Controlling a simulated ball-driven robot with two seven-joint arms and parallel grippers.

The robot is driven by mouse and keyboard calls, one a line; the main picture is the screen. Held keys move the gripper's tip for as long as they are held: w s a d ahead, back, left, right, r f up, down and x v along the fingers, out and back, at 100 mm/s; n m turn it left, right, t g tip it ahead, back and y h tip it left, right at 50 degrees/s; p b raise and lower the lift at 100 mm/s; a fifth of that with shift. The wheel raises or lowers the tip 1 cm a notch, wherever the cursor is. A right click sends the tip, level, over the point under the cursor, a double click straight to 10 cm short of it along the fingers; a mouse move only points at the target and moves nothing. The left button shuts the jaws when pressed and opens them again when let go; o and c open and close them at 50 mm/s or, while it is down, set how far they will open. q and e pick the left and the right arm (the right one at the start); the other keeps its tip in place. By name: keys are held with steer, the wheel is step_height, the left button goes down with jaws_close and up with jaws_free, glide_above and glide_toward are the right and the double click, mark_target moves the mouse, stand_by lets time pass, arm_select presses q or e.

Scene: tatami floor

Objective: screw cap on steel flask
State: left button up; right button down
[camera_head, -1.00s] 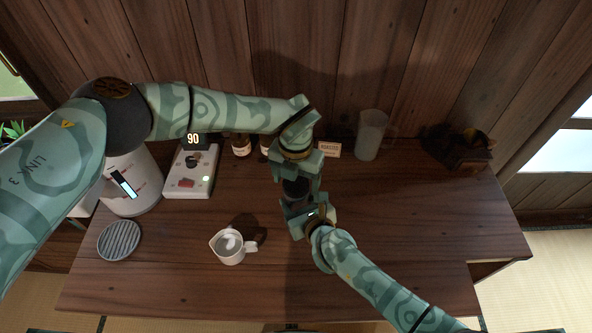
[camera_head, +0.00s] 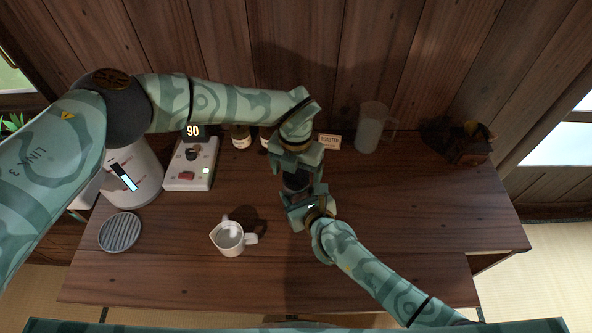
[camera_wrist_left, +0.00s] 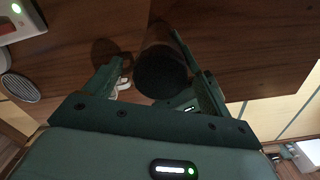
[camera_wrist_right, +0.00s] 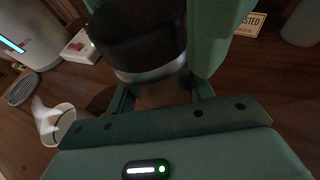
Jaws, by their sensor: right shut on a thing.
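The flask (camera_wrist_right: 150,72) shows in the right wrist view as a dark cylinder with a bright steel band at its near end. My right gripper (camera_head: 304,203) is shut on it from the front right. In the left wrist view a dark round top (camera_wrist_left: 161,76) lies between the fingers of my left gripper (camera_head: 297,176). Those fingers are spread, with a clear gap on the left side and the right finger close to the top. In the head view the grippers hide most of the flask, so I cannot tell how the cap sits on it.
A white pitcher (camera_head: 229,238) stands front left of the grippers.

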arm_select(q)
step_height(320, 180, up, 12)
arm_select(e)
steer(key=shift+c, duration=2.4)
jaws_free()
steer(key=shift+s, duration=0.1)
steer(key=shift+s+d+r, duration=0.15)
steer(key=shift+s+d, duration=0.05)
steer(key=shift+s, duration=0.1)
arm_select(q)
step_height(320, 180, up, 3)
steer(key=p, duration=0.3)
steer(key=shift+r, duration=0.15)
arm_select(e)
steer(key=v, duration=1.5)
steer(key=shift+s, duration=0.15)
arm_select(q)
steer(key=shift+s, duration=0.1)
arm_select(e)
steer(key=shift+d, duration=0.15)
